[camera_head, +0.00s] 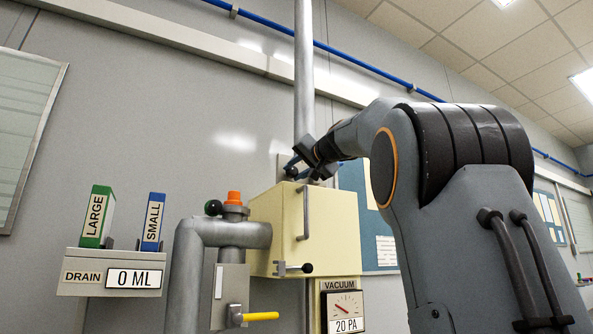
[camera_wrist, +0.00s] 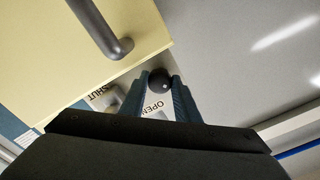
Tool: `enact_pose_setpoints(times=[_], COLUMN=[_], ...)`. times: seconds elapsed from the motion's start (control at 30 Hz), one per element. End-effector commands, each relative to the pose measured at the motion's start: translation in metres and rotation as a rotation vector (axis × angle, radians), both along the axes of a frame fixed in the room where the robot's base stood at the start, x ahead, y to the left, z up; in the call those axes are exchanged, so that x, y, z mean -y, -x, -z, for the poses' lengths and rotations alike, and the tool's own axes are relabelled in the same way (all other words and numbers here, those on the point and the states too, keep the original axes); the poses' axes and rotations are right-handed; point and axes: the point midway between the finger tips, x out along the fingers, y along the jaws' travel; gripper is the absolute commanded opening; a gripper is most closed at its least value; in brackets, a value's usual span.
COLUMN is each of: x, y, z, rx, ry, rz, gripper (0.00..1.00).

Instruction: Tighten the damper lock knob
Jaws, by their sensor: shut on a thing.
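In the wrist view a round black knob (camera_wrist: 160,81) sits between the two blue fingertips of my gripper (camera_wrist: 159,88), beside a plate (camera_wrist: 127,91) marked SHUT and OPEN. The fingers are shut on it. In the head view my gripper (camera_head: 297,167) is at the grey vertical duct (camera_head: 304,90), just above the cream box (camera_head: 325,215). The knob is too small there to make out clearly, and my arm covers part of that area.
The cream box has a grey handle (camera_head: 306,212) and a black-ended latch (camera_head: 293,268). Left of it stand a grey pipe (camera_head: 187,275) with an orange cap (camera_head: 234,198) and a yellow lever (camera_head: 261,317).

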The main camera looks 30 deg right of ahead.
Motion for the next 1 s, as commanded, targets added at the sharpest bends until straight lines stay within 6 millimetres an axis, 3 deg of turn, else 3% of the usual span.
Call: enact_pose_setpoints(times=[0.6,1.0], x=[0.0001,0.0001], y=[0.0,-0.0001], z=[0.001,0.0017], rx=[-0.024,-0.031], ry=[-0.546,-0.73], rz=[0.0,0.001], gripper=[0.06,0.06])
